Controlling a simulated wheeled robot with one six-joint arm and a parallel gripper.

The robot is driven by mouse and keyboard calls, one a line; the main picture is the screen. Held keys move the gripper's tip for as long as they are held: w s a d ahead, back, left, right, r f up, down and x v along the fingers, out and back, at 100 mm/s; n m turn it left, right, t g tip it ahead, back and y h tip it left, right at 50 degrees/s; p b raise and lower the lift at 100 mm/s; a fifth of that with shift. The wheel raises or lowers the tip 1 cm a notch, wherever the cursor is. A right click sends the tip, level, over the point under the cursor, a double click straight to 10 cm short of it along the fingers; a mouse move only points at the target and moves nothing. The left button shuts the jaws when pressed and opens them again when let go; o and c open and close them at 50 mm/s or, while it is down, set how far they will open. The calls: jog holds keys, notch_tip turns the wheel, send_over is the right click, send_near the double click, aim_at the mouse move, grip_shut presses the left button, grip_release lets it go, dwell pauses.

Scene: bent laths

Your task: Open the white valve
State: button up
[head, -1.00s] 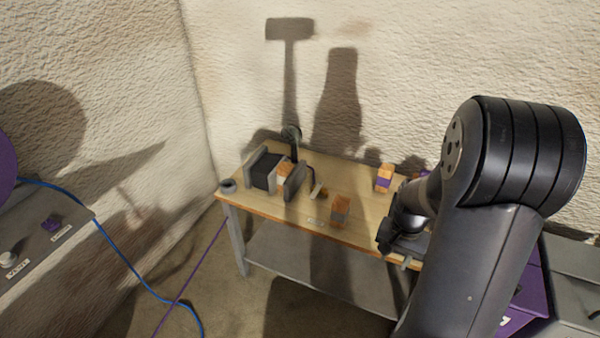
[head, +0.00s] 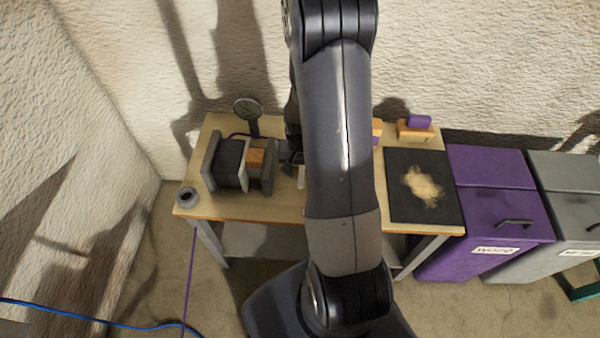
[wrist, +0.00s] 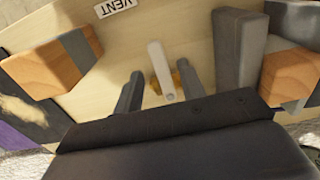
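The white valve's lever (wrist: 160,68) stands out from the wooden bench (wrist: 195,35) in the wrist view, with some brass (wrist: 183,76) at its base. A VENT label (wrist: 116,5) lies on the bench near it. My gripper (wrist: 158,88) is open, with one dark finger on each side of the lever. Gaps show between the lever and both fingers, so I see no contact. In the head view a small white piece, likely the lever (head: 301,178), shows beside my arm. My arm hides most of my gripper there.
A clamp with grey plates (head: 210,160) holds a dark block and wood (head: 256,157), close right of my gripper in the wrist view. A wood-and-grey block (wrist: 50,65) stands left there. A gauge (head: 247,108), black mat (head: 425,208) and purple bin (head: 500,210) are around.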

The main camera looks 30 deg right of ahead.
jog(key=shift+f, duration=1.05)
jog(key=shift+c, duration=0.4)
grip_shut()
